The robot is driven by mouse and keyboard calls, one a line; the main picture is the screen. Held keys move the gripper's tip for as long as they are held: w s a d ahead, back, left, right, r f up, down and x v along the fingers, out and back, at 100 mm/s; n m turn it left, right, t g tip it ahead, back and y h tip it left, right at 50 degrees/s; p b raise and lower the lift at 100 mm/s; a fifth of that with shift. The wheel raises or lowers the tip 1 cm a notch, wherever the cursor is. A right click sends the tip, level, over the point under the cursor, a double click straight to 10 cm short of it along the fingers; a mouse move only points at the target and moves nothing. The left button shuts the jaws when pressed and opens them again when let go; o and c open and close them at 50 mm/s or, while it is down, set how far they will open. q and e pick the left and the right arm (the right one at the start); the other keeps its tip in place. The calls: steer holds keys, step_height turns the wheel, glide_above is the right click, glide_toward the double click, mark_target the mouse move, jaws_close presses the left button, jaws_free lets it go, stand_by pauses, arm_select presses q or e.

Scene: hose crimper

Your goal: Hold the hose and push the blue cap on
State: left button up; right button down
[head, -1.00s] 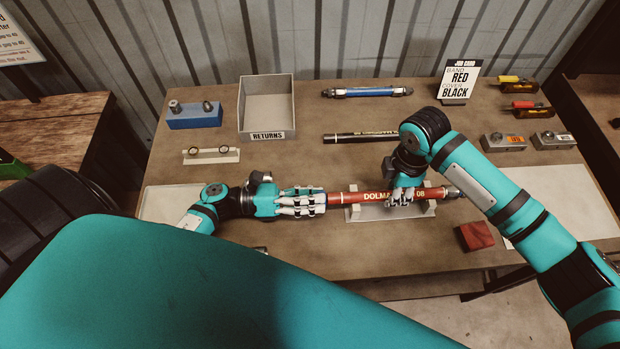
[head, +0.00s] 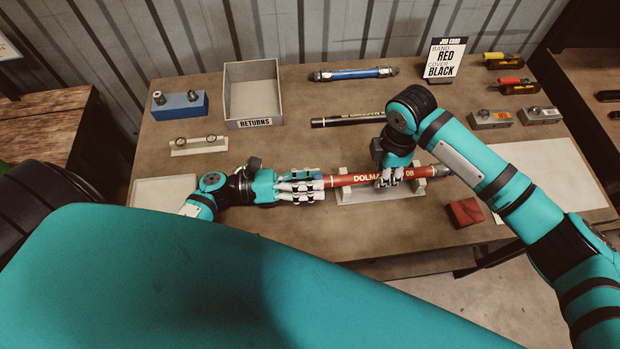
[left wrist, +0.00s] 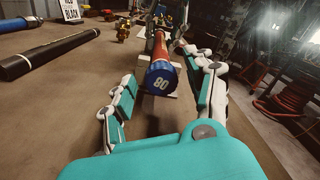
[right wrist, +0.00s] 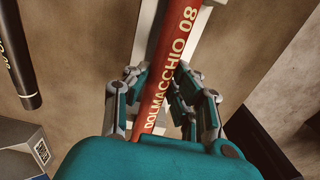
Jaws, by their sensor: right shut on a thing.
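The red hose (head: 341,190), marked DOLMACCHIO 08, lies across a light cradle (head: 345,171) on the bench. My right gripper (head: 389,178) is shut on the hose over the cradle; the right wrist view shows its fingers on both sides of the hose (right wrist: 178,45). The blue cap (left wrist: 161,84), marked 08, sits at the hose's left end in the left wrist view. My left gripper (head: 319,187) is around that end with its fingers spread. A gap shows between its left finger and the cap. In the head view its fingers hide the cap.
A grey RETURNS box (head: 232,125), a blue block (head: 180,106) and a pale ring holder (head: 199,145) stand at left. A black hose (head: 335,121) and a blue hose (head: 354,73) lie behind. A red block (head: 465,212) sits at right front, and a job card (head: 444,58) stands behind.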

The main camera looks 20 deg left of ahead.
arm_select(q)
steer(key=v, duration=1.2)
steer(key=shift+a, duration=0.1)
arm_select(e)
steer(key=c, duration=1.1)
jaws_free()
steer(key=shift+o, duration=0.2)
steer(key=shift+r, duration=0.1)
